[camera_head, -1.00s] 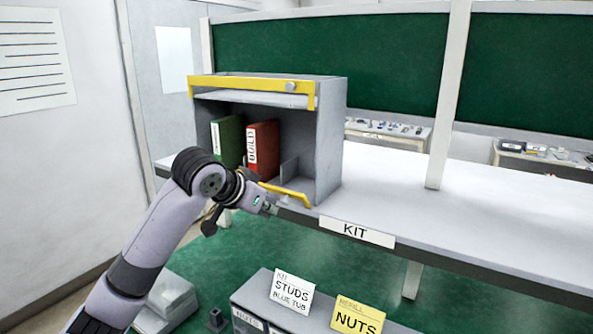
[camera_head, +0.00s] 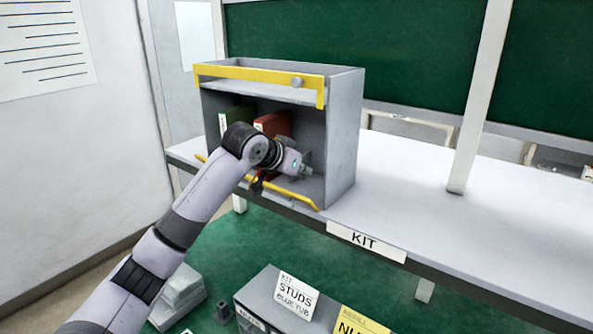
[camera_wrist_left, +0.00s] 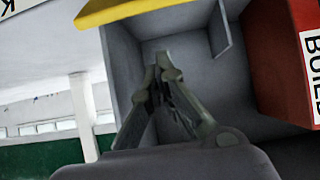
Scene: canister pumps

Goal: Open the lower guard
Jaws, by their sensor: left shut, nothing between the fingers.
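The lower guard (camera_head: 295,194) is a yellow bar low across the front of a grey cabinet (camera_head: 342,140). Its middle is partly hidden behind my left arm. It also shows in the left wrist view (camera_wrist_left: 125,11) at the top left. My left gripper (camera_head: 307,172) is shut and empty, above the bar's right part at the cabinet's opening. In the left wrist view the fingers (camera_wrist_left: 165,65) meet at the tips and point into the bay beside a red binder (camera_wrist_left: 285,60). I see no contact with the bar. My right gripper is out of view.
An upper yellow guard (camera_head: 265,75) with a round knob crosses the cabinet's top front. A green binder (camera_head: 232,118) stands inside beside the red one. A grey box (camera_head: 262,300) with cards sits below.

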